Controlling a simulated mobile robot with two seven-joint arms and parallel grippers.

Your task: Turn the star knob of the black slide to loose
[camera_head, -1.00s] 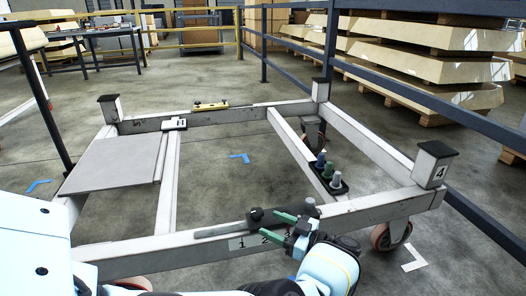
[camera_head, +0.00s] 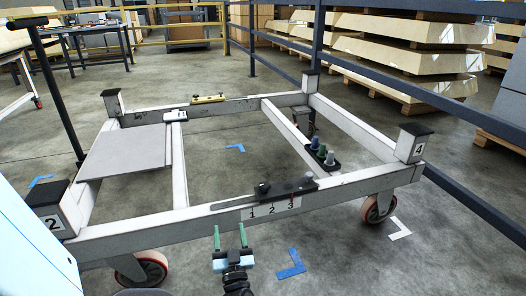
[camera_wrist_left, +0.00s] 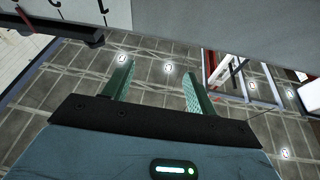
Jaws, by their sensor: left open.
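The black slide (camera_head: 288,190) sits on the trolley's front beam, above the printed numbers 1, 2 and 3. A dark knob (camera_head: 262,188) stands at its left end, and a grey peg shows at its right end. My left gripper (camera_head: 230,236) is below and in front of the beam, left of the slide, with its green fingers apart, empty and clear of the knob. My right gripper is not in view.
The trolley frame has corner posts, the front right one marked 4 (camera_head: 411,143). A grey panel (camera_head: 125,153) lies at the left. A blue rail (camera_head: 480,190) runs along the right. Floor in front is clear.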

